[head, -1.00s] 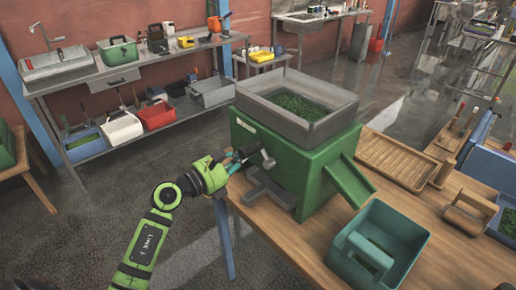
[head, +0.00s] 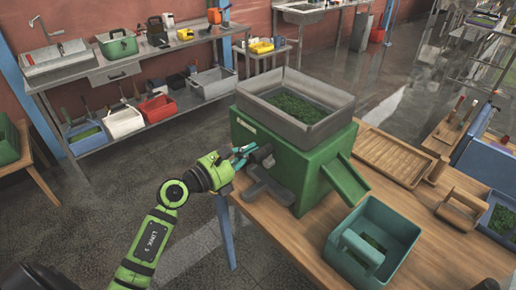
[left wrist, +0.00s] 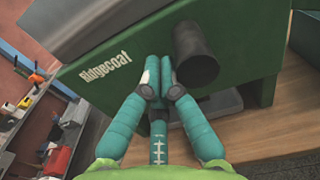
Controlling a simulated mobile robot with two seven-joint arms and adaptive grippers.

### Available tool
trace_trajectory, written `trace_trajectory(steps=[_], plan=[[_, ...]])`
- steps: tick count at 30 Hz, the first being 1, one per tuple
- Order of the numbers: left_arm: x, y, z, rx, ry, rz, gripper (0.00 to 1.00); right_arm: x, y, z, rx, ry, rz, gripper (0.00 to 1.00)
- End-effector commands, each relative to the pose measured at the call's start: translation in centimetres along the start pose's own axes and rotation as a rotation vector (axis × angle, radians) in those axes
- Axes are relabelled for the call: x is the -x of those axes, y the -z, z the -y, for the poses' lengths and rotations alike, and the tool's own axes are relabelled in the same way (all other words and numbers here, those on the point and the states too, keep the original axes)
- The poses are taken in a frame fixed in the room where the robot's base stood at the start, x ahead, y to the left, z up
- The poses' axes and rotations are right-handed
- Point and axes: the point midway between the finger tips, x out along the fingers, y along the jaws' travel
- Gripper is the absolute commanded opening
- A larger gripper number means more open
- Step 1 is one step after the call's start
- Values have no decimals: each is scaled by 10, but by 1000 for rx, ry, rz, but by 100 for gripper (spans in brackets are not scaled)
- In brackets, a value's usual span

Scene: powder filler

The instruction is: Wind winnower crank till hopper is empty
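The green winnower (head: 290,165) stands on the wooden table, with green leafy material (head: 295,106) in the grey hopper (head: 327,124) on top. A dark round crank part (head: 265,155) sticks out of its near left face. It shows as a dark cylinder in the left wrist view (left wrist: 195,52). My left gripper (head: 247,155) is at this face beside the cylinder. Its teal fingers look parted in the head view. In the left wrist view their tips (left wrist: 160,78) lie left of the cylinder, not around it. My right gripper is out of view.
A teal bin (head: 395,225) with some green material inside stands below the green chute (head: 347,182). A wooden tray (head: 393,157) and a wooden-handled tool (head: 460,208) lie to the right. A grey metal workbench (head: 165,48) stands behind across open floor.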

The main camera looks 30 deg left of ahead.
Motion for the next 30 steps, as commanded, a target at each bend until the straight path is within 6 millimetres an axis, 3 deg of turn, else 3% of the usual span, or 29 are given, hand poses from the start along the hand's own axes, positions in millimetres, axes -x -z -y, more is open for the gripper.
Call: trace_trajectory(steps=[8, 17, 23, 30], plan=[[0, -9, 17, 3, 3, -1, 0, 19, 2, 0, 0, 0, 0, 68], [-1, -6, 20, 2, 2, -1, 0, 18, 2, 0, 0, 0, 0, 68], [-1, -9, 37, 3, 2, -1, 0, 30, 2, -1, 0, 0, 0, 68], [-1, -6, 37, 1, 1, -1, 0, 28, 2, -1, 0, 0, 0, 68]])
